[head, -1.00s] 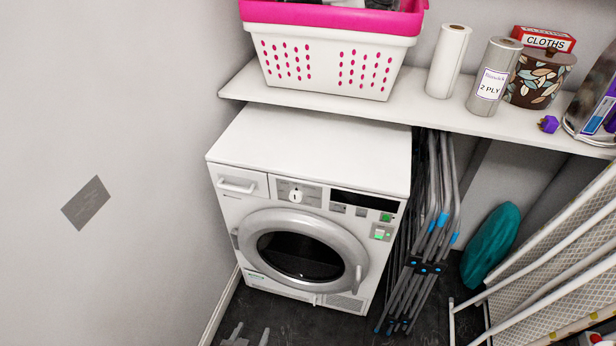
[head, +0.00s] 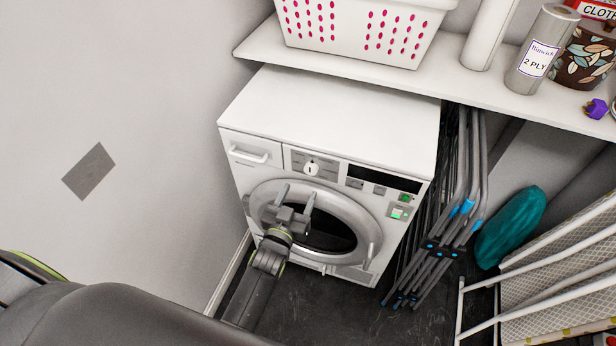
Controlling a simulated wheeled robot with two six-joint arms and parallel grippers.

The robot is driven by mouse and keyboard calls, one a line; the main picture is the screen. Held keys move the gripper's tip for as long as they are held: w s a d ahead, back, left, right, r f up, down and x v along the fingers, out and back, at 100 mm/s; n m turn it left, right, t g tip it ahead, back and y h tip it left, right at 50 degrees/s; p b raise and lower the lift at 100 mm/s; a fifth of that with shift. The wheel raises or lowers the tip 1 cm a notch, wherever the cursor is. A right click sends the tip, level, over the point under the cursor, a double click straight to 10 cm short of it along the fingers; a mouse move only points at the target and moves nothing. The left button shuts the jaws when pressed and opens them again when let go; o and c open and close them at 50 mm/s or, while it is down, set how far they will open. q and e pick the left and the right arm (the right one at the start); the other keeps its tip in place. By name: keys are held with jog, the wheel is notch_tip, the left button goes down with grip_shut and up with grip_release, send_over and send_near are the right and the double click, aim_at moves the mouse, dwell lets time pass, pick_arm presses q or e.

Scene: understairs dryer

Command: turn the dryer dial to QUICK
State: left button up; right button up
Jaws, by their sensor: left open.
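The white dryer (head: 330,114) stands on the dark floor under a shelf, its front facing me. Its dial (head: 311,169) is a small white round knob on the upper left of the front panel, with a dark mark near its middle. The lettering around it is too small to read. My left gripper (head: 296,194) is open and empty, its two fingers pointing up toward the panel. In the picture it lies just below the dial, in front of the round door (head: 362,212), and covers part of the door. I see no contact with the dial. My right gripper is not in view.
The shelf (head: 400,83) overhangs the back of the dryer and holds a white basket (head: 357,30) and paper rolls. Folded grey racks (head: 445,225) stand close to the dryer's right side. A wall (head: 130,90) is on the left. A drawer handle (head: 249,155) sticks out left of the dial.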

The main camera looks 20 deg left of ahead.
aim_at(310, 170)
pick_arm(q)
jog(key=w, duration=0.1)
jog(key=w+b, duration=0.1)
jog(key=w, duration=0.1)
jog(key=w+b, duration=0.1)
jog(key=w, duration=0.1)
jog(key=shift+w+d+f, duration=0.15)
jog(key=shift+w+f, duration=0.05)
jog(key=shift+f, duration=0.05)
jog(key=shift+w+b, duration=0.65)
jog(key=shift+b, duration=0.15)
jog(key=shift+w+r+b, duration=0.2)
jog(key=shift+w+b, duration=0.2)
jog(key=shift+w, duration=0.1)
jog(key=c, duration=1)
jog(key=shift+o, duration=0.2)
jog(key=shift+r, duration=0.1)
